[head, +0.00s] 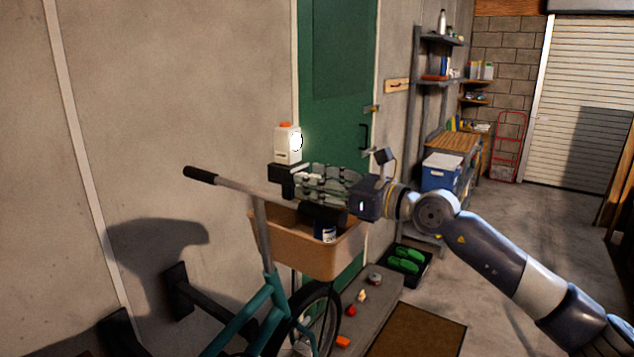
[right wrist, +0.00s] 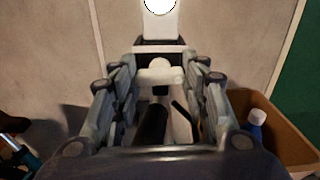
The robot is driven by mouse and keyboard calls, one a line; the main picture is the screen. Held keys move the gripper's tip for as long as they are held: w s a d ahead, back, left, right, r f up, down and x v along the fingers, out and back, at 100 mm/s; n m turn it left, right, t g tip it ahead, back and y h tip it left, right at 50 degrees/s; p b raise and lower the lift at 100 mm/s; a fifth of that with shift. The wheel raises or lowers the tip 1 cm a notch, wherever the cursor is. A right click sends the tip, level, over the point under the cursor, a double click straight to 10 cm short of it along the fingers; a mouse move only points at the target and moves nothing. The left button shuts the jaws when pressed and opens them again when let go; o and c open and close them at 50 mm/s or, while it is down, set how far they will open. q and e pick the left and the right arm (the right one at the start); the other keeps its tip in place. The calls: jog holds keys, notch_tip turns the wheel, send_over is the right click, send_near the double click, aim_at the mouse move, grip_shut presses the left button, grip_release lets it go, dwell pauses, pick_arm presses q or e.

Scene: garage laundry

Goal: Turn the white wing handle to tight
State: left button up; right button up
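The white wing handle (right wrist: 160,75) shows in the right wrist view, just below the dark bracket that carries a small lit lamp (head: 287,145). My right gripper (right wrist: 160,80) reaches in from the right, its two fingers on either side of the handle. The fingers look spread, with very narrow gaps to the handle's ends; whether they touch it I cannot tell. In the head view the right gripper (head: 298,183) is level at the handlebar, and its fingers hide the wing handle. My left gripper is not in view.
The handlebar (head: 230,186) belongs to a teal bicycle (head: 247,320) by the wall. A tan basket (head: 285,249) with a blue bottle (head: 326,232) hangs close under my right gripper. A green door (head: 335,80) stands behind. The floor to the right is mostly clear.

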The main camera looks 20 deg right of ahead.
jog(key=shift+m, duration=0.4)
jog(key=o, duration=1)
jog(key=shift+o, duration=0.2)
